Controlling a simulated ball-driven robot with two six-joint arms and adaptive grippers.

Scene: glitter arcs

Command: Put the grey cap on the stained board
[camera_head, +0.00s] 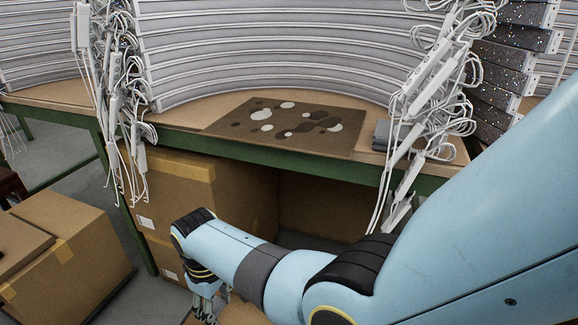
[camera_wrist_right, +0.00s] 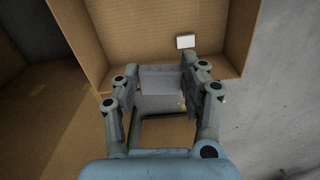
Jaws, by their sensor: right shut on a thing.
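The stained board (camera_head: 345,146) is a brown panel with dark and pale blotches. It lies flat on the table, close to its front edge. My right gripper (camera_head: 205,312) is low in front of the table, at the bottom of the head view and partly cut off. In the right wrist view my right gripper (camera_wrist_right: 163,85) is shut on a plain grey piece (camera_wrist_right: 160,80), which looks like the grey cap. The piece sits between the two fingers, and its full shape is hard to make out. My left gripper is not in view.
Cardboard boxes stand under the table (camera_head: 190,112) and at the left (camera_head: 75,240). Dark grey blocks (camera_head: 381,135) lie right of the board. Tangled white cables (camera_head: 430,80) hang at both sides. Curved white slats (camera_head: 290,50) rise behind the board.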

